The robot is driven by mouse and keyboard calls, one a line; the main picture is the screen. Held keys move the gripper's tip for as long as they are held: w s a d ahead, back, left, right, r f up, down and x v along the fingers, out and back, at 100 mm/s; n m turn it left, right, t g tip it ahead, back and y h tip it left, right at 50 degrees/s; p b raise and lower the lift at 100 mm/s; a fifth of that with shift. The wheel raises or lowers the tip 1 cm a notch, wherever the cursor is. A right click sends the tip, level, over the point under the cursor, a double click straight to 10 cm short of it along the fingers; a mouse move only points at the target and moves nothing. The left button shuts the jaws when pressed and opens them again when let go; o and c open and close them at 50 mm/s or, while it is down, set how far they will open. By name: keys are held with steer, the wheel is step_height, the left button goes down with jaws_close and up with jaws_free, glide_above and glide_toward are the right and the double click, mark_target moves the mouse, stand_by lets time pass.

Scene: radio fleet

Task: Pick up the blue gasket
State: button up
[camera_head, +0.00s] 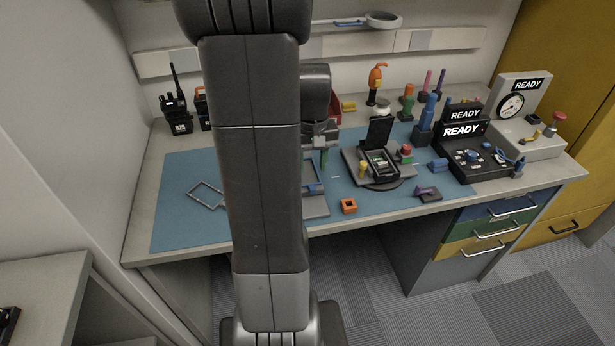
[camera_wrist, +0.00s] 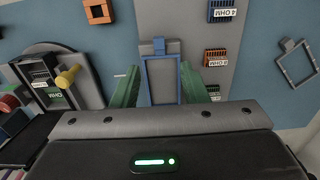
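The blue gasket (camera_wrist: 163,81) is a thin rectangular frame with a small solid tab (camera_wrist: 159,46) at one end. It lies on a grey block or fixture (camera_wrist: 145,54) in the wrist view. My gripper's two green fingers (camera_wrist: 160,78) are spread apart, one on each side of the gasket, with visible gaps. The near end of the gasket is hidden by my gripper body. In the head view, my arm hides much of this area; a bit of the blue gasket (camera_head: 314,188) shows below my gripper (camera_head: 323,158).
An orange square part (camera_head: 348,206) lies near the front edge. A grey rectangular frame (camera_head: 206,195) lies on the blue mat (camera_head: 175,222). Labelled ohm modules (camera_wrist: 215,57) sit beside the fixture.

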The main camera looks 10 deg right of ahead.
mark_target(312, 186)
steer(key=f, duration=0.6)
steer(key=shift+s+f, duration=0.25)
steer(key=shift+s, duration=0.05)
jaws_close()
